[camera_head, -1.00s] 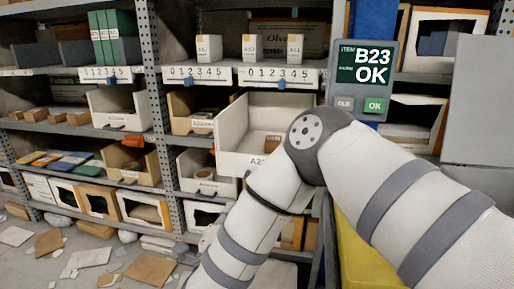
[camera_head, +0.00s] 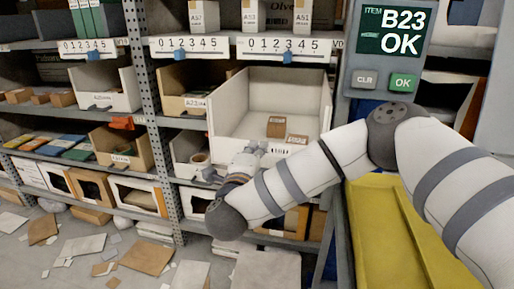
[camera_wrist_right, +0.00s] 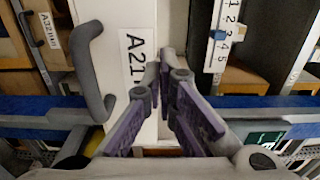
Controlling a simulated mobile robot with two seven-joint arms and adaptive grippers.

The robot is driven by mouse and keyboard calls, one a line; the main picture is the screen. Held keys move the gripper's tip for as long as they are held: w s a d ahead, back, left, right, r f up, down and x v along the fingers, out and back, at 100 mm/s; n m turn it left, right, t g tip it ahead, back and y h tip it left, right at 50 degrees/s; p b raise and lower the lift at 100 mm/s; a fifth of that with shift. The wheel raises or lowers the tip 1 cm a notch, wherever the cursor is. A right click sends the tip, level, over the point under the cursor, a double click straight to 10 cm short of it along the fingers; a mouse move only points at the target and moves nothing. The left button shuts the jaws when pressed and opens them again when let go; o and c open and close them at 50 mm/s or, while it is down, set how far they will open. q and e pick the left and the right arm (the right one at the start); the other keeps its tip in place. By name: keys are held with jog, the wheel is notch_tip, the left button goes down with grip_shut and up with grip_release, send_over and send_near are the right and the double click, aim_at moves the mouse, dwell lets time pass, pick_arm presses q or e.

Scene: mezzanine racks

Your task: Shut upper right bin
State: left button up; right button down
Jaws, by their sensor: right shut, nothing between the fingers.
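The upper right bin (camera_head: 228,115) is a large white open-topped bin in the head view. It stands out from the rack further than the bins beside it, with small brown boxes (camera_head: 276,126) inside. In the right wrist view its white front (camera_wrist_right: 112,14) shows an A21 label (camera_wrist_right: 134,52) and a grey handle (camera_wrist_right: 88,72). My right gripper (camera_head: 256,148) is at the bin's lower front edge. Its fingers (camera_wrist_right: 166,62) are shut and empty, beside the label and apart from the handle. I cannot tell whether the tips touch the front. My left gripper is not in view.
A grey panel reading B23 OK (camera_head: 390,45) stands at the right, above a yellow tray (camera_head: 375,245). A metal rack post (camera_head: 150,110) is left of the bin. Smaller bins (camera_head: 188,95) sit beside it. Papers and cardboard (camera_head: 145,255) litter the floor.

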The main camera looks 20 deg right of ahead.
jog(key=shift+x, duration=1)
